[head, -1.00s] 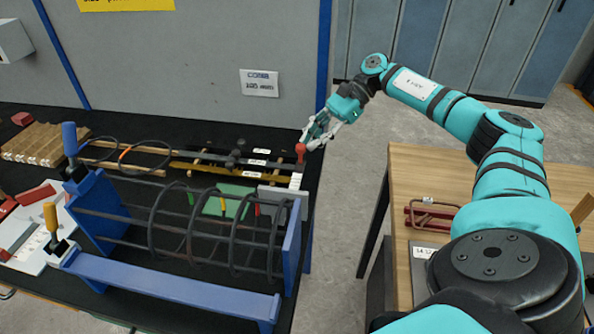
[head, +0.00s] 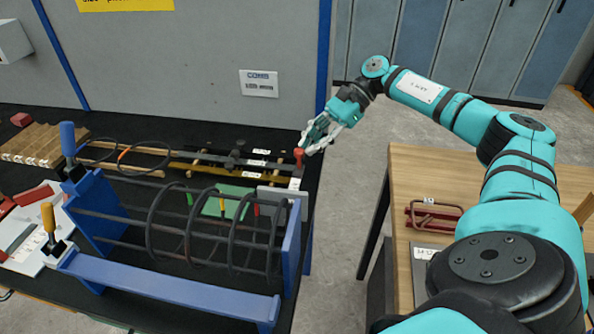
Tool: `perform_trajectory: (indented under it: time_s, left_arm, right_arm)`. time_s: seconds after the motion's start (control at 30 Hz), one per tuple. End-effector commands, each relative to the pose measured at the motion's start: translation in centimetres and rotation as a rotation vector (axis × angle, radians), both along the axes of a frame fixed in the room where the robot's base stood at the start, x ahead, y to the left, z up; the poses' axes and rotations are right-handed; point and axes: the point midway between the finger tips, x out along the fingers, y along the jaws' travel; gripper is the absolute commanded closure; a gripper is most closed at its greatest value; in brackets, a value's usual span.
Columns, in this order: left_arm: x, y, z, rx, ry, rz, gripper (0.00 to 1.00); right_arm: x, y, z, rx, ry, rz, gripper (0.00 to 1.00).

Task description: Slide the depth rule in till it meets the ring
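The depth rule (head: 295,183) is a pale strip with a red knob (head: 298,155) on top, at the right end of the rebar cage. My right gripper (head: 302,149) is at the red knob and appears shut on it; the fingertips are small and partly hidden. My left gripper is out of view.
The blue frame (head: 170,283) holds the cage on the black table. Two loose rings (head: 146,158) and long rods lie behind it. Yellow- and blue-handled clamps stand at left. A wooden table (head: 425,165) with red-handled tools is at right, with open floor between.

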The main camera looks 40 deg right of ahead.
Motion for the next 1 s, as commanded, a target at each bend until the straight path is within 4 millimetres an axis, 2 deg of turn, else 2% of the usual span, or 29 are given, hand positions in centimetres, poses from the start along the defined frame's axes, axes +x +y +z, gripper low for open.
perform_trajectory:
  time_s: [0.47,1.0]
  left_arm:
    - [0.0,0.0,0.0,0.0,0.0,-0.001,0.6]
    - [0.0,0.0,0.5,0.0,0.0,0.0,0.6]
  right_arm:
    - [0.0,0.1,-0.1,0.001,0.003,0.006,1.0]
    - [1.6,-2.0,1.8,0.001,0.0,0.004,1.0]
